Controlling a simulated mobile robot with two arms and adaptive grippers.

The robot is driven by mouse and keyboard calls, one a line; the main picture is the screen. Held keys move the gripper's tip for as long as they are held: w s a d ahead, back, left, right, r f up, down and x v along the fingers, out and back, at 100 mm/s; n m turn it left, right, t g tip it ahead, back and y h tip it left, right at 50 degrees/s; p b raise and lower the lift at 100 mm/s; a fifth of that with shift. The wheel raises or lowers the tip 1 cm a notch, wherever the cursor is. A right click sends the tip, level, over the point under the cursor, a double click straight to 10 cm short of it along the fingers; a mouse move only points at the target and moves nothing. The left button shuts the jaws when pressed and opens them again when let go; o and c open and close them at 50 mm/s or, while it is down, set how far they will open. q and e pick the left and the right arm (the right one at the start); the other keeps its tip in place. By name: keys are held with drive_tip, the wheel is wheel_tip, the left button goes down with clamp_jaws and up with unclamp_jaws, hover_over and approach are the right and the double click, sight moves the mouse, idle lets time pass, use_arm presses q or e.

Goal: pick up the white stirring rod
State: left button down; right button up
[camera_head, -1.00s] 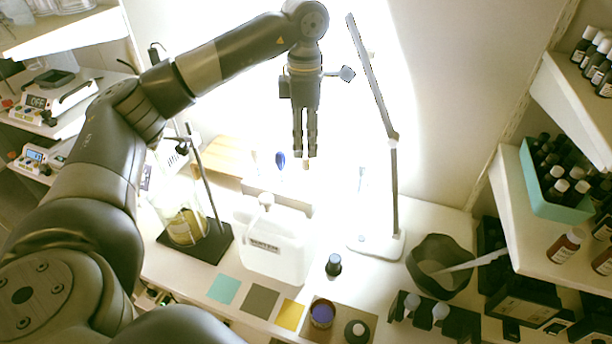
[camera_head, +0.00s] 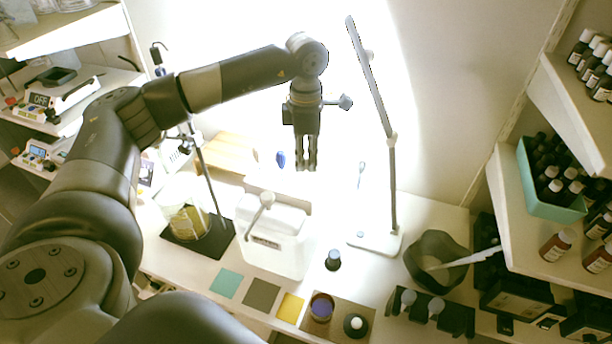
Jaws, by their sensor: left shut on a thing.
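My left gripper (camera_head: 306,168) points down above the back of the bench, in front of the bright wall. Its two fingers are close together on something thin and pale, which glare mostly washes out. I cannot tell for sure that it is the white stirring rod. A blue-tipped stick (camera_head: 281,158) stands to the left of the fingers and a pale glassy stick (camera_head: 361,173) to the right, both apart from them. Another white rod-like piece (camera_head: 468,260) leans in a dark grey bowl (camera_head: 425,276) at the right. My right gripper is not in view.
A white jug (camera_head: 268,250) stands below the gripper. A desk lamp (camera_head: 392,185) rises to the right. A flask (camera_head: 187,219) with a stand is at the left. Small jars (camera_head: 333,260) and coloured squares (camera_head: 226,283) line the front. A bottle shelf (camera_head: 525,240) juts in at right.

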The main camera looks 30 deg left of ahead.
use_arm(q)
drive_tip(key=shift+w+r, duration=0.1)
drive_tip(key=shift+r, duration=0.25)
wheel_tip(320, 180, up, 9)
drive_tip(key=b, duration=0.3)
drive_tip(key=shift+f, duration=0.2)
drive_tip(key=shift+r, duration=0.4)
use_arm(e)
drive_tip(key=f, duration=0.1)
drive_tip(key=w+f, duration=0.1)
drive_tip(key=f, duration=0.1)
use_arm(q)
drive_tip(key=shift+f, duration=0.15)
